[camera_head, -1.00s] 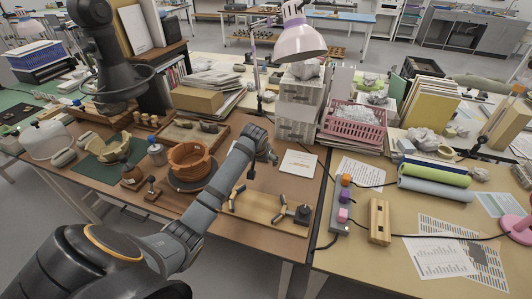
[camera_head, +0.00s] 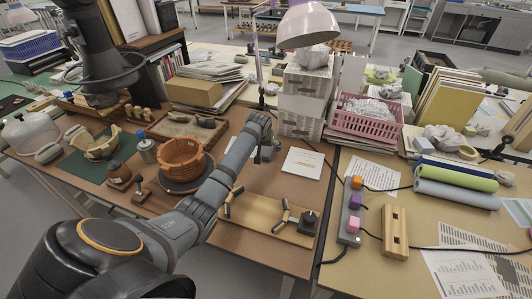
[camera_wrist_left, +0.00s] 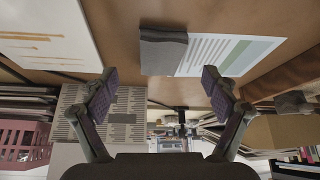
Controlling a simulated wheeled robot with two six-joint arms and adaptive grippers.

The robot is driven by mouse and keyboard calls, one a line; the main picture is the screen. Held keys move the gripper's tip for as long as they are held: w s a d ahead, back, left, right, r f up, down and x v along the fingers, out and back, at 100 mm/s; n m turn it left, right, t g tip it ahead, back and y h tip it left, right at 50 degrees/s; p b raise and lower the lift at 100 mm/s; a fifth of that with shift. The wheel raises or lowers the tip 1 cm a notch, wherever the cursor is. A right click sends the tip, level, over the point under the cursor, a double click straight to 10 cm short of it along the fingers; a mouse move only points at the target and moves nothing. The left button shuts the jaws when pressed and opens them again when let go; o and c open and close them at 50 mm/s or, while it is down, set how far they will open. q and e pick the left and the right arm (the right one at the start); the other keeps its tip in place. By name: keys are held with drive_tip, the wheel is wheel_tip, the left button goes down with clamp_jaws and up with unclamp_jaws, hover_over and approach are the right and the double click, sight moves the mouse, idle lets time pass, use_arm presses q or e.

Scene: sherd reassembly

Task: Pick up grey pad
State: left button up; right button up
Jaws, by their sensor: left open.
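The grey pad (camera_wrist_left: 163,52) is a small dark grey block in the left wrist view. It lies by a printed sheet with a green band (camera_wrist_left: 228,52) on the brown surface. My left gripper (camera_wrist_left: 160,78) is open, its fingers spread wide with nothing between them, and the pad appears beyond the fingertips, apart from them. In the head view my left gripper (camera_head: 267,152) hangs over the brown table, right of the clay pot; I cannot make out the pad there. My right gripper is not in view.
The reddish pot (camera_head: 183,158) stands left of my arm. A wooden board (camera_head: 268,220) with dark tools lies in front. A white card (camera_head: 302,163) lies right of the gripper. White drawer boxes (camera_head: 305,95) and a pink basket (camera_head: 368,122) stand behind.

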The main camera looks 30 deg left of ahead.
sight(266, 149)
use_arm(q)
drive_tip(key=x, duration=0.5)
drive_tip(key=shift+w+r+b, duration=0.2)
drive_tip(key=shift+w+b, duration=0.1)
drive_tip(key=shift+s, duration=0.1)
drive_tip(key=c, duration=1.1)
drive_tip(key=shift+r, duration=0.1)
drive_tip(key=shift+c, duration=0.2)
drive_tip(key=shift+r, duration=0.25)
wheel_tip(266, 149, up, 3)
drive_tip(key=shift+f, duration=0.1)
drive_tip(key=d+r, duration=0.1)
drive_tip(key=s+d+r, duration=0.1)
drive_tip(key=d+r, duration=0.1)
drive_tip(key=r, duration=0.1)
drive_tip(key=shift+s+p, duration=0.3)
drive_tip(key=s+d+r, duration=0.5)
drive_tip(key=d, duration=0.4)
drive_tip(key=shift+s+r, duration=0.3)
